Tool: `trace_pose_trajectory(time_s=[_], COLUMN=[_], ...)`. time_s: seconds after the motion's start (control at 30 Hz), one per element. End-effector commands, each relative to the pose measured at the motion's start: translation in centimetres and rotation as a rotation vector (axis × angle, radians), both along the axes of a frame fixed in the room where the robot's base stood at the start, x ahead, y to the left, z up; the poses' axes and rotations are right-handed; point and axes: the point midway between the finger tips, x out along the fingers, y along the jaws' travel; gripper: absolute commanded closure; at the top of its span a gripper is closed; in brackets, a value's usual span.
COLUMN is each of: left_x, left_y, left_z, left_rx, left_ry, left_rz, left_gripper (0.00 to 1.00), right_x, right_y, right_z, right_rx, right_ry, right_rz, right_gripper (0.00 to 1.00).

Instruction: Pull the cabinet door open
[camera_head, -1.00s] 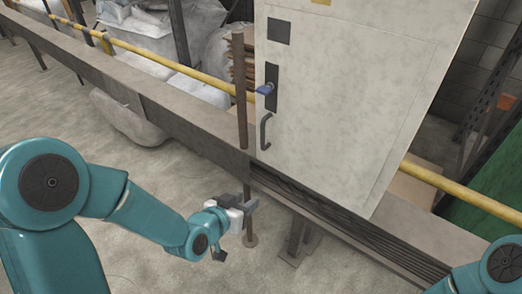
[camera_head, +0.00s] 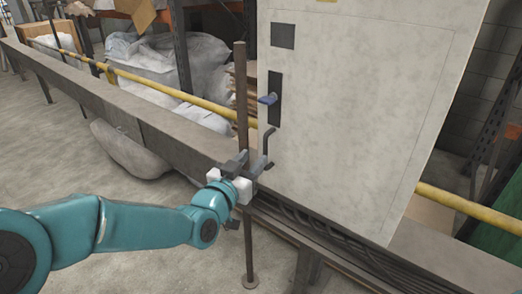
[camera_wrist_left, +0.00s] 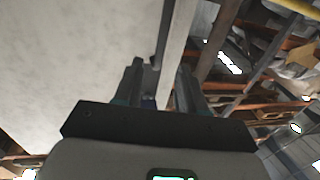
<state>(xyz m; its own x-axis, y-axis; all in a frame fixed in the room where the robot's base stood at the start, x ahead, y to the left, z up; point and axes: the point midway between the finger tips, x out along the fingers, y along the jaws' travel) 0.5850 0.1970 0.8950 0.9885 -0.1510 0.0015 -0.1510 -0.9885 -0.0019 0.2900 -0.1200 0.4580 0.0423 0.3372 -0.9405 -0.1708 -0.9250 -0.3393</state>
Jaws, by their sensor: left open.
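The cabinet door (camera_head: 360,110) is a pale grey, upright panel in the head view and looks shut. It has a dark handle (camera_head: 268,141) low on its left edge and a blue latch (camera_head: 267,99) on a dark plate above. My left gripper (camera_head: 250,163) is open, at the lower end of the handle; whether it touches cannot be told. In the left wrist view the two fingers (camera_wrist_left: 158,85) point up along the cabinet's edge, with a dark bar, likely the handle, between or just beyond them. My right gripper is not in view.
A thin vertical post (camera_head: 242,100) stands just left of the cabinet, close to my left gripper. A yellow rail (camera_head: 170,91) and a long grey beam (camera_head: 90,96) run across. Bags and racks lie behind.

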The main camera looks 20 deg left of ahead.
Motion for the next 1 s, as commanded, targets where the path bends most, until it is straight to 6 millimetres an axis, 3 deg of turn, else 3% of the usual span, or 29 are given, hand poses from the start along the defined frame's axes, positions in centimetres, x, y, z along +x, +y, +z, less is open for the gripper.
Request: trace_pose_trajectory(time_s=[0.1, 0.3, 0.67, 0.8, 1.0], left_x=[2.4, 4.8, 5.3, 5.3, 5.3], left_y=[-0.4, -0.8, -0.9, -0.8, -0.9], left_z=[-0.1, 0.0, 0.0, 0.0, 0.0], left_rx=[0.000, 0.000, 0.000, 0.000, 0.000], left_ry=[0.002, 0.001, 0.001, 0.001, 0.001], left_rz=[-0.002, -0.001, -0.001, -0.001, -0.001], left_gripper=[0.60, 0.60, 0.60, 1.00, 1.00], right_x=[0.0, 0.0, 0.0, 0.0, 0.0], right_y=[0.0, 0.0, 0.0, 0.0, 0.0], right_z=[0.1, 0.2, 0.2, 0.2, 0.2], right_rx=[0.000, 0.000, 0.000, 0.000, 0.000], right_ry=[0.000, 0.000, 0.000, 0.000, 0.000], right_rz=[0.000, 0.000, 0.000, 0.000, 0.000], right_gripper=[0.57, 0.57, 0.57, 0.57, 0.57])
